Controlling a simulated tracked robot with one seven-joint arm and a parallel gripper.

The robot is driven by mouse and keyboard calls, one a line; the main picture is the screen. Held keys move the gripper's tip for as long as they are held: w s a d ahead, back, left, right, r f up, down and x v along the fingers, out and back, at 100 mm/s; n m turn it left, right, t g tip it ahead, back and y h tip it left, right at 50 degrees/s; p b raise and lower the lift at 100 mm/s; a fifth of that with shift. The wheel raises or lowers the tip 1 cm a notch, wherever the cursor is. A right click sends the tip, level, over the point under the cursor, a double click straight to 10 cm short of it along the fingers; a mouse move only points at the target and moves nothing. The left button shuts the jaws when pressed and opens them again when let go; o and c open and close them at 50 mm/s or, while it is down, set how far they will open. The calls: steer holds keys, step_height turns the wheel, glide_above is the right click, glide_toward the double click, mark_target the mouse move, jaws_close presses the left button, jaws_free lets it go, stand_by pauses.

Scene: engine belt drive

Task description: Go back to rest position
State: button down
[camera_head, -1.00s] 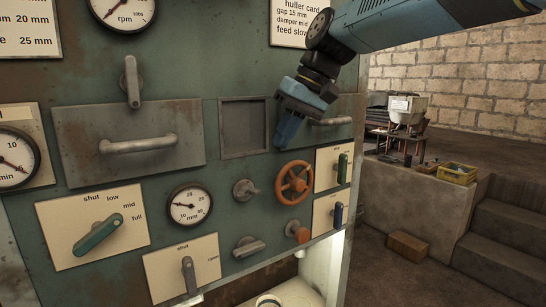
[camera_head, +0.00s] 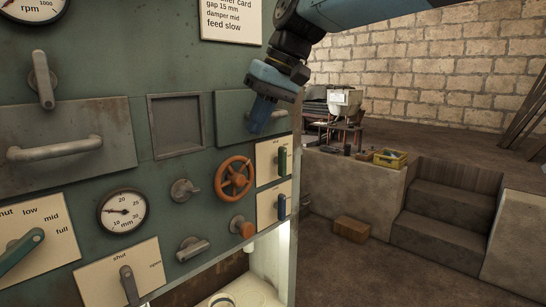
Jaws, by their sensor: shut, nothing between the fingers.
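My gripper (camera_head: 262,115) is shut and empty. It hangs from my blue arm at the upper middle, fingers pointing down, in front of the right drawer (camera_head: 226,106) of the green panel. It hides part of that drawer and most of its handle. The orange handwheel (camera_head: 234,178) is below the gripper and apart from it. I cannot tell the exact gap between the fingertips and the panel.
The green panel (camera_head: 100,88) fills the left, with protruding levers, knobs and a drawer handle (camera_head: 54,149). To the right are stone steps (camera_head: 440,222), a ledge with a yellow crate (camera_head: 390,159), and a brown box (camera_head: 351,229) on the floor. Open floor lies at the lower right.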

steer(key=s+d+f+m+t+h, duration=0.1)
steer(key=s+d+f, duration=0.3)
steer(key=d, duration=0.5)
steer(key=s+d+f+m+t+h, duration=0.2)
steer(key=d+f, duration=0.4)
steer(key=d, duration=0.4)
steer(key=s+d+f+m+t+h, duration=0.1)
steer(key=s+d+f+m, duration=0.3)
steer(key=d, duration=0.6)
steer(key=s+f+t, duration=0.1)
steer(key=s, duration=0.1)
steer(key=shift+s+d+f+h, duration=0.25)
steer(key=shift+s+f+h, duration=0.15)
